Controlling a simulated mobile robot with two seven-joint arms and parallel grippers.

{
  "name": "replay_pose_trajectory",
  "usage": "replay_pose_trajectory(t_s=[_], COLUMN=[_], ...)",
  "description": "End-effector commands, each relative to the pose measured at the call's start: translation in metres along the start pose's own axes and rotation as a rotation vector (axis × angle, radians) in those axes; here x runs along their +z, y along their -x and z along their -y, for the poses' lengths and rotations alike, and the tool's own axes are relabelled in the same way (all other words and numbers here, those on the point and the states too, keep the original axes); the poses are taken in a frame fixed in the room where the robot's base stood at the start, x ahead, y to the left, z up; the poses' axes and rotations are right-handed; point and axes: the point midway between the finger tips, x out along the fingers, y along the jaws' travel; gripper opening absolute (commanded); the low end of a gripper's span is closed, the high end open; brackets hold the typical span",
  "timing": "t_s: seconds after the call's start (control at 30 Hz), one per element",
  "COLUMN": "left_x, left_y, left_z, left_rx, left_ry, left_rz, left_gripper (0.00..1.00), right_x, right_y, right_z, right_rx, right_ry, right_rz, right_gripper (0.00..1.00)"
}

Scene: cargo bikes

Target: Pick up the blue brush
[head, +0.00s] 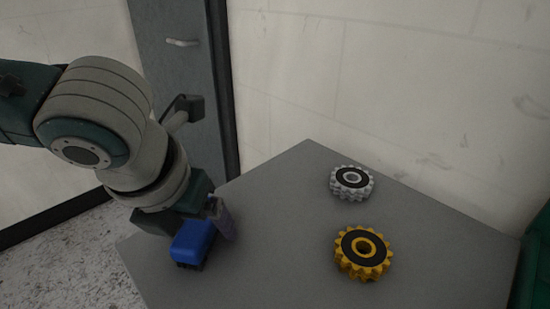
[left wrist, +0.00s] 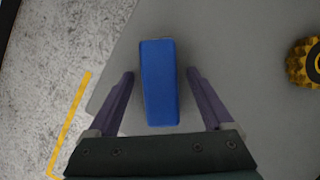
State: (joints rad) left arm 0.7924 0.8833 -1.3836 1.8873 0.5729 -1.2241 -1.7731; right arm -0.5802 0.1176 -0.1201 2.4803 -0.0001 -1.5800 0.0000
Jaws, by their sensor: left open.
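The blue brush (head: 193,243) lies near the left edge of the grey table, with dark bristles showing at its near end in the head view. In the left wrist view the blue brush (left wrist: 160,82) shows as a long blue block between the fingers. My left gripper (head: 218,220) is low over the table at the brush. In the left wrist view the left gripper (left wrist: 160,88) is open, one purple finger on each side of the brush, with a gap on both sides. The gripper body hides part of the brush in the head view. My right gripper is not in view.
A yellow gear (head: 363,254) and a grey-white gear (head: 352,183) lie on the grey table (head: 290,215) to the right of the brush. The table between them and the brush is clear. A wall and a grey door (head: 180,80) stand behind.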

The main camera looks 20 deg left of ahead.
Motion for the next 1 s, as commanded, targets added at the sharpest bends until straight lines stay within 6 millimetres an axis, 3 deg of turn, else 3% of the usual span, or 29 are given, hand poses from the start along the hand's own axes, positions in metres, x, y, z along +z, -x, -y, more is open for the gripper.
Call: replay_pose_trajectory(t_s=[0.2,0.9,1.0], left_x=[-0.0004,-0.0003,-0.0003], left_y=[-0.0003,-0.0001,-0.0001], left_z=[0.0002,0.0002,0.0002], left_rx=[-0.001,-0.001,-0.001], left_ry=[0.000,0.000,0.000], left_rz=[-0.001,-0.001,-0.001], left_gripper=[0.83,0.04,0.00], right_x=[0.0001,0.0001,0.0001], right_y=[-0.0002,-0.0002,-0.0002], right_z=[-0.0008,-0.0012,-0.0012], right_rx=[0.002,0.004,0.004], right_ry=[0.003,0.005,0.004], right_rz=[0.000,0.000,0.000], right_gripper=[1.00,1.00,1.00])
